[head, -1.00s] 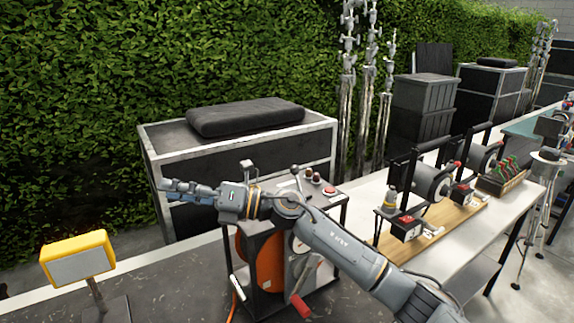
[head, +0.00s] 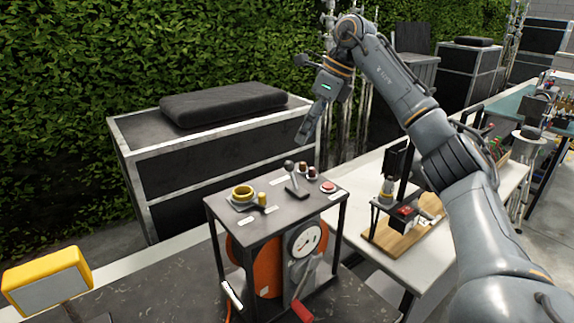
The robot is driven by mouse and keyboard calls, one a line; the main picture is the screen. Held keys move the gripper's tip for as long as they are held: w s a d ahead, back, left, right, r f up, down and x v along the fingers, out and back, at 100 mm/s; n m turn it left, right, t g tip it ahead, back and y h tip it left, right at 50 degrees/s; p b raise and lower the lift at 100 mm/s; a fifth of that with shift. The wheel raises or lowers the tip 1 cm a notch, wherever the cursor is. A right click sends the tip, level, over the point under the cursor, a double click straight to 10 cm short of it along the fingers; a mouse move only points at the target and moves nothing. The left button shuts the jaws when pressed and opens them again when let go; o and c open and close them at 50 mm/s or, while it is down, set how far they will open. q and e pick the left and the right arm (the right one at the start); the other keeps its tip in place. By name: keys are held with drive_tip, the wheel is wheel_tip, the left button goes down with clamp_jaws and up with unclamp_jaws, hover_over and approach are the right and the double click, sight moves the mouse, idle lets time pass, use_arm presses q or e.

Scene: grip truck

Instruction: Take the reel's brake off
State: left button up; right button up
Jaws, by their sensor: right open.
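The orange reel (head: 262,262) sits inside a dark frame (head: 222,212) with a flat top. A lever with a dark knob (head: 291,178) stands on the top. A red-gripped handle (head: 302,309) is low at the front, and a white-gripped handle (head: 232,294) is at the lower left. I cannot tell for certain which of these is the brake. My right gripper (head: 303,137) is open and empty, pointing down above and behind the frame, apart from every control. My left gripper is out of view.
The frame top also carries a brass ring (head: 242,193), a red button (head: 328,186) and small dark knobs. A round gauge (head: 306,240) faces forward. A yellow lamp (head: 47,280) stands at left, a padded case (head: 222,104) behind, and a white table (head: 372,200) at right.

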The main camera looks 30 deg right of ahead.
sight(288, 164)
drive_tip(key=p+x, duration=0.2)
drive_tip(key=x, duration=0.9)
drive_tip(key=shift+w, duration=0.1)
drive_tip(key=shift+r, duration=0.1)
clamp_jaws()
